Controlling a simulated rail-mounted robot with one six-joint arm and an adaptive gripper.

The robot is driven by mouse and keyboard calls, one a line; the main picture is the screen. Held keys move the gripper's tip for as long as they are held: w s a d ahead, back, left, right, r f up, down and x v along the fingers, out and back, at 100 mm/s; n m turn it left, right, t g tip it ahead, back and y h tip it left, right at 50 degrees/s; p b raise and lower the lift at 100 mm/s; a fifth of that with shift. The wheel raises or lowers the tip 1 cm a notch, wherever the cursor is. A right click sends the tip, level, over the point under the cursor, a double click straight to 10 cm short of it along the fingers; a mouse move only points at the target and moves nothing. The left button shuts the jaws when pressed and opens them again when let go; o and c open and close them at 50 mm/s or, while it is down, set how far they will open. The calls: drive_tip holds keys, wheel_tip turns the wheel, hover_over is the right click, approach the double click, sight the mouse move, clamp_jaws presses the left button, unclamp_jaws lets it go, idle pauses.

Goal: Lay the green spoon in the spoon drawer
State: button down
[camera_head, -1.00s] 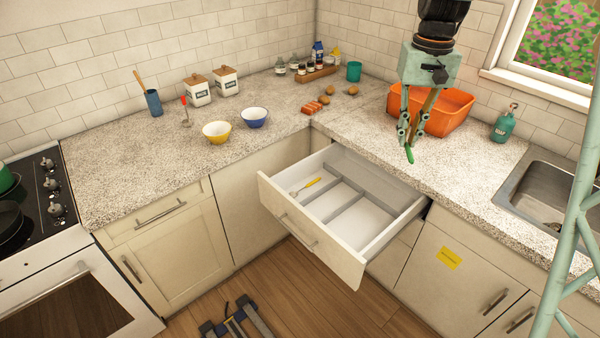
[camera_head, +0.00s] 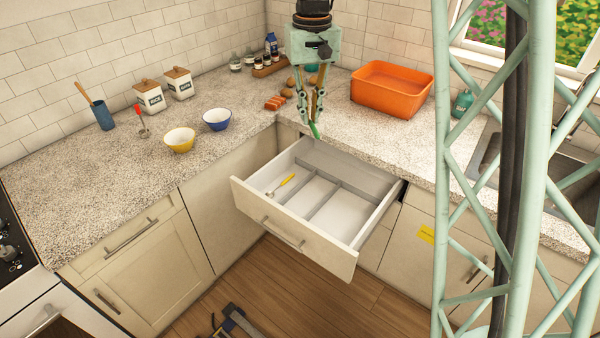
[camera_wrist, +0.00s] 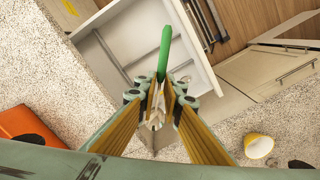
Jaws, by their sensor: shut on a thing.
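My gripper (camera_head: 316,112) is shut on the green spoon (camera_head: 315,131) and points downward above the back part of the open drawer. In the wrist view the spoon's green handle (camera_wrist: 164,52) sticks out past the fingertips (camera_wrist: 160,98), over the drawer; the rest of the spoon is largely hidden between the fingers. The open drawer (camera_head: 253,211) has grey dividers that make several compartments. A spoon with a yellow handle (camera_head: 287,179) lies in its left compartment. The other compartments look empty.
An orange tub (camera_head: 392,90) stands on the counter behind right. Yellow (camera_head: 179,140) and blue (camera_head: 217,119) bowls stand at left. Small brown and orange items (camera_head: 275,103) lie near the counter corner. My green lattice column blocks part of the right side.

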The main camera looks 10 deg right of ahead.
drive_tip(key=shift+f, duration=0.1)
idle(0.3)
drive_tip(key=w+f+m+b, duration=0.1)
drive_tip(key=f+m, duration=0.4)
drive_tip(key=f, duration=0.8)
drive_tip(key=w+f+m+b, duration=0.1)
drive_tip(key=f+m, duration=0.4)
drive_tip(key=f, duration=0.8)
drive_tip(key=shift+w+d, duration=0.3)
drive_tip(key=shift+w, duration=0.55)
drive_tip(key=shift+f+b, duration=0.15)
drive_tip(key=shift+b, duration=0.2)
drive_tip(key=shift+f+b, duration=2.55)
drive_tip(key=shift+f, duration=2.65)
drive_tip(key=c, duration=2.7)
unclamp_jaws()
drive_tip(key=shift+r, duration=0.1)
drive_tip(key=shift+r, duration=5.9)
